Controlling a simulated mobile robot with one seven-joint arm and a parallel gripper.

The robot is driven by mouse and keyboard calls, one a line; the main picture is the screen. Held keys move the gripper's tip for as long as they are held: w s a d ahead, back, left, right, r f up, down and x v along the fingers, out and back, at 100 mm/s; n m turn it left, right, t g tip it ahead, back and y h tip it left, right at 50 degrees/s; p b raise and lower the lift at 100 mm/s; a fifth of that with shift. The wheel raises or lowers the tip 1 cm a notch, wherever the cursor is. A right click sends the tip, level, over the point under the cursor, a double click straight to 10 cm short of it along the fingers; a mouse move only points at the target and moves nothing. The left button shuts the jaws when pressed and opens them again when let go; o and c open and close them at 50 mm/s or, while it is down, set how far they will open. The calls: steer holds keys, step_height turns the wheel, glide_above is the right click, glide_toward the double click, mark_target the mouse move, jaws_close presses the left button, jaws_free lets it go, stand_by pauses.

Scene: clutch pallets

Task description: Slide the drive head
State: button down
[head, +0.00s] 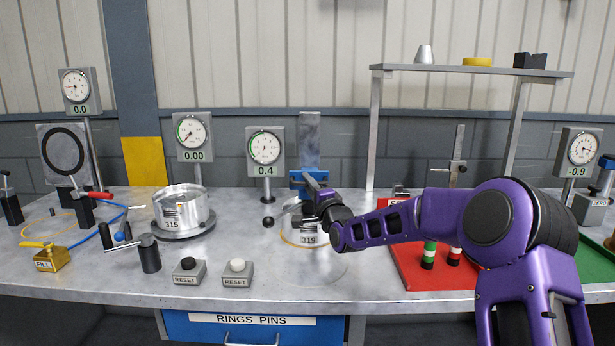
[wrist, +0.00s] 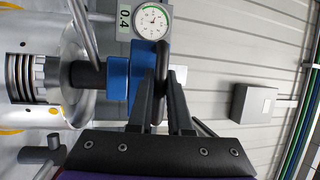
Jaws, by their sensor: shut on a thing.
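The blue drive head (head: 298,181) sits on an upright metal column (head: 310,140) at the back middle of the bench. It also shows in the wrist view as a blue block (wrist: 146,62), with a dark shaft and a silver disc (wrist: 82,80) on its left. My gripper (head: 318,192) is at the drive head. In the wrist view my gripper (wrist: 163,88) has its two fingers closed on either side of a dark round handle (wrist: 163,58) by the blue block. A silver unit marked 319 (head: 308,240) stands below the head, partly hidden by my wrist.
A silver drum marked 315 (head: 180,210) stands to the left. A gauge reading 0.4 (head: 265,148) is just left of the column. Two reset buttons (head: 236,268) sit at the front. A red tray (head: 425,275) lies right, below my arm. A shelf (head: 470,71) stands behind.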

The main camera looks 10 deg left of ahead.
steer(key=shift+f, duration=0.3)
steer(key=c, duration=0.8)
jaws_free()
steer(key=shift+r, duration=0.1)
steer(key=shift+c, duration=0.2)
steer(key=v, duration=1.7)
steer(key=shift+s+p, duration=0.15)
steer(key=shift+p, duration=0.15)
steer(key=shift+d, duration=0.1)
